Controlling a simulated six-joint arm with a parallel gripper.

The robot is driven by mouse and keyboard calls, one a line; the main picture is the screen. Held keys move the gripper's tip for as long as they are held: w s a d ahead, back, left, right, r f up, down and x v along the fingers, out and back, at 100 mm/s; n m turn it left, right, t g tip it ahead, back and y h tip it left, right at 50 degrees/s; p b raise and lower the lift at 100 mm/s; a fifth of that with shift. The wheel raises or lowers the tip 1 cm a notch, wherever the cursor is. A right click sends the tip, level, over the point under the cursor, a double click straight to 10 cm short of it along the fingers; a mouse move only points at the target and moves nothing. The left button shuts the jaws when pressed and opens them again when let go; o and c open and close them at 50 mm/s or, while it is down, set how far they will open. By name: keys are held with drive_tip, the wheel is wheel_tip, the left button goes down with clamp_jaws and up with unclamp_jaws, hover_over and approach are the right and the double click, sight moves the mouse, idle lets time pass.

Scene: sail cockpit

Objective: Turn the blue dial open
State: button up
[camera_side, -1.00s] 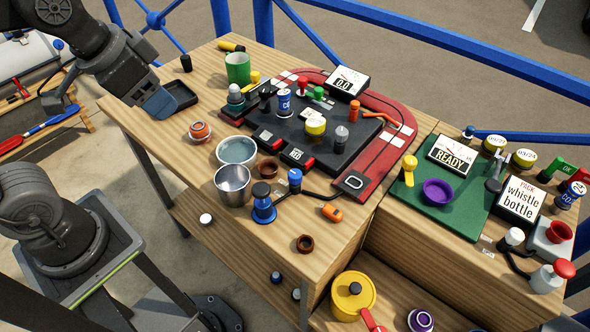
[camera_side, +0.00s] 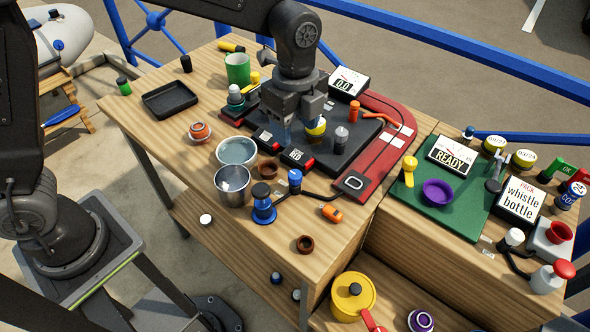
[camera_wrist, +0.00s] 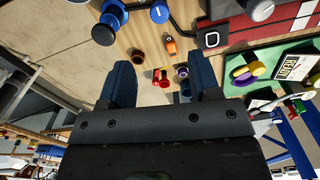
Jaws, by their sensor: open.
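Two blue fittings stand on the wooden bench in the side view. One is a blue knob (camera_side: 295,177) at the end of a black hose. The other is a wider blue piece (camera_side: 263,208) with a dark round top, just left of it. I cannot tell which is the blue dial. Both show at the top of the wrist view, the knob (camera_wrist: 159,11) and the wider piece (camera_wrist: 113,14). My gripper (camera_side: 298,132) is over the black panel, behind and above them. In the wrist view its blue fingers (camera_wrist: 165,84) are apart with nothing gripped.
A steel cup (camera_side: 232,188) and a grey-blue bowl (camera_side: 236,151) stand left of the blue fittings. An orange toy car (camera_side: 332,212) and a brown ring (camera_side: 305,243) lie in front. The black panel (camera_side: 370,128) carries several knobs. A black tray (camera_side: 170,99) is at left.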

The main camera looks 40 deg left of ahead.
sight(295, 174)
wheel_tip(295, 174, down, 12)
drive_tip(key=shift+f, duration=0.25)
idle(0.3)
drive_tip(key=c, duration=0.9)
